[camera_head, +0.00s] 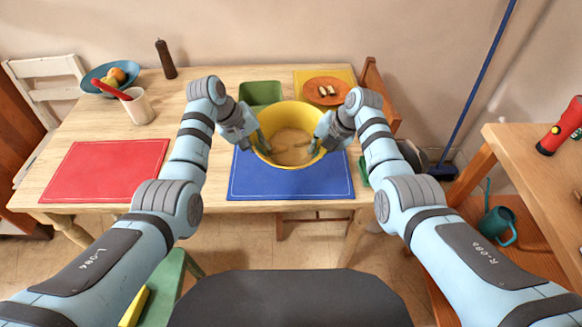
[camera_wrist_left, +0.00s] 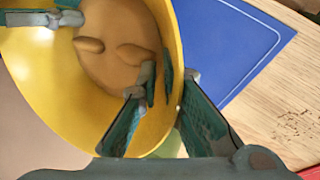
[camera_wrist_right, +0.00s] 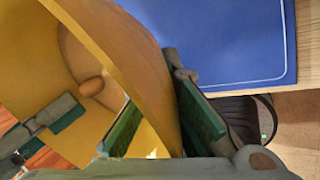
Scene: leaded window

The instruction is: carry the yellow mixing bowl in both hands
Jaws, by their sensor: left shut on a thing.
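The yellow mixing bowl (camera_head: 268,120) is over the blue mat, with tan contents and a couple of lumps inside. My left gripper (camera_head: 254,138) is shut on the bowl's left wall. The left wrist view (camera_wrist_left: 165,90) shows one finger inside the bowl and one outside. My right gripper (camera_head: 323,138) is at the opposite wall. In the right wrist view its fingers (camera_wrist_right: 158,95) straddle the wall closely, one inside and one outside, and appear shut on it. The bowl's underside is hidden, so I cannot tell whether it touches the mat.
The blue mat (camera_head: 290,186) lies at the table's front edge, with a red mat (camera_head: 105,170) to the left. Behind are a green container (camera_head: 261,92) and an orange plate (camera_head: 318,99).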

